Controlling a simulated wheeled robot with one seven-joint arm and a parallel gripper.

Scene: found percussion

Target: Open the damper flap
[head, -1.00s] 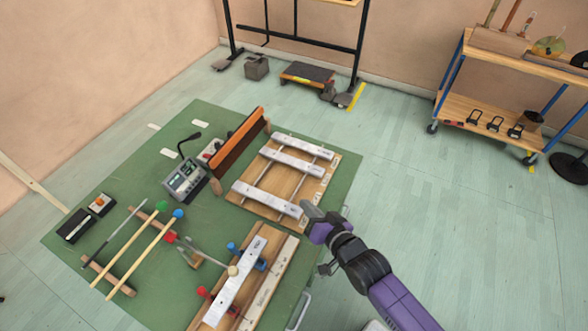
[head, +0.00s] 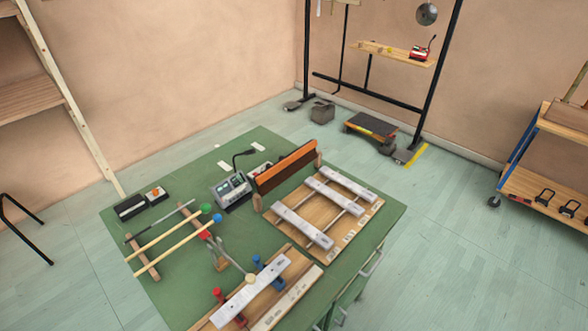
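What looks like the damper flap (head: 288,167) is a long dark brown panel with an orange top edge, near the back right of the green bench top (head: 185,280) in the head view. It stands up at a slant between a near wooden post (head: 257,203) and a far wooden post (head: 318,158). To its right, metal bars (head: 301,224) lie across a wooden board (head: 345,229), and the flap is clear of them. Its back face is hidden. My gripper is outside the view.
A grey device (head: 232,190) with a bent microphone stands left of the flap. Mallets (head: 165,240) lie at the left, and a clamped metal bar (head: 250,291) sits in front. A black stand (head: 443,75) and a cart (head: 545,196) are beyond. Floor right of the bench is clear.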

